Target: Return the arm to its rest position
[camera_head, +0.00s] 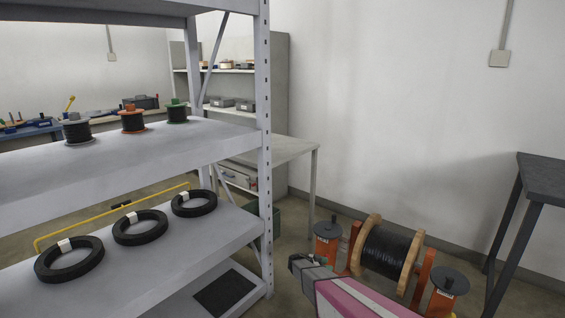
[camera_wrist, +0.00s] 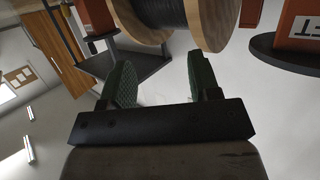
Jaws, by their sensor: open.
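My gripper (camera_wrist: 152,82) is open in the wrist view, its two green textured fingers apart with nothing between them. In the head view my arm reaches in from the bottom, and its fingertips are hard to make out there. A large wooden cable drum (camera_head: 391,252) wound with black cable stands just beyond and right of the arm, on an orange stand (camera_head: 355,246). The drum's wooden flange (camera_wrist: 208,22) shows at the top of the wrist view, beyond the fingers. I cannot tell whether the arm touches the drum or stand.
A grey shelf rack (camera_head: 262,150) stands left, with small spools (camera_head: 133,120) on one shelf and black cable coils (camera_head: 140,227) below. A dark table (camera_head: 545,175) stands right. Open floor shows between drum and table.

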